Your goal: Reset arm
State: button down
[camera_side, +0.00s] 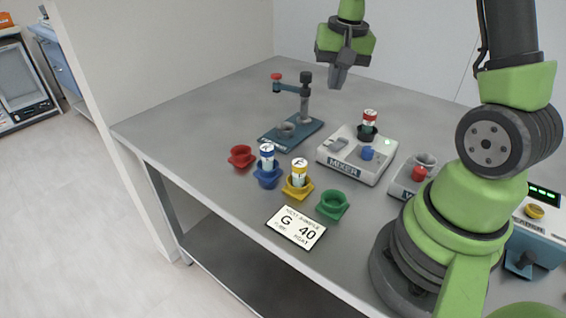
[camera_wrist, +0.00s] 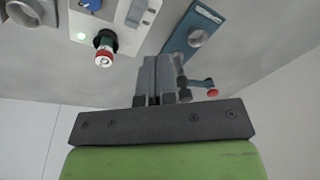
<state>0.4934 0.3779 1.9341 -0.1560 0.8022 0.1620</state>
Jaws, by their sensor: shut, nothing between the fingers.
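My gripper (camera_side: 338,76) is shut and empty in the side view, raised above the back of the grey table. It points down, clear of everything on the table. In the wrist view my gripper (camera_wrist: 159,62) shows with its fingers together and nothing between them. The mixer (camera_side: 350,155) stands below it, nearer the camera, with a red-capped vial (camera_side: 369,118) upright in its black holder. A green light glows on the mixer. The vial also shows in the wrist view (camera_wrist: 105,52).
A blue-based stand (camera_side: 303,100) is left of the mixer. Red (camera_side: 241,157) and green (camera_side: 332,206) cups are empty. Blue (camera_side: 267,178) and yellow (camera_side: 298,191) cups hold vials. A grey device (camera_side: 408,178) is right of the mixer. The back-left table is clear.

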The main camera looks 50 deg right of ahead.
jog(key=s+a+r+n+t+y, duration=0.1)
jog(key=s+a+r+n+t, duration=0.1)
jog(key=s+a+r, duration=0.3)
jog(key=s+a+r+n+t+y, duration=0.1)
jog(key=s+a+r+n+t, duration=0.2)
jog(key=s+a+r, duration=0.3)
jog(key=s+a+n, duration=0.1)
jog(key=s+a, duration=0.1)
jog(key=a, duration=0.3)
jog(key=shift+a+r+t, duration=0.2)
jog(key=shift+a+t, duration=0.1)
jog(key=shift+a, duration=0.1)
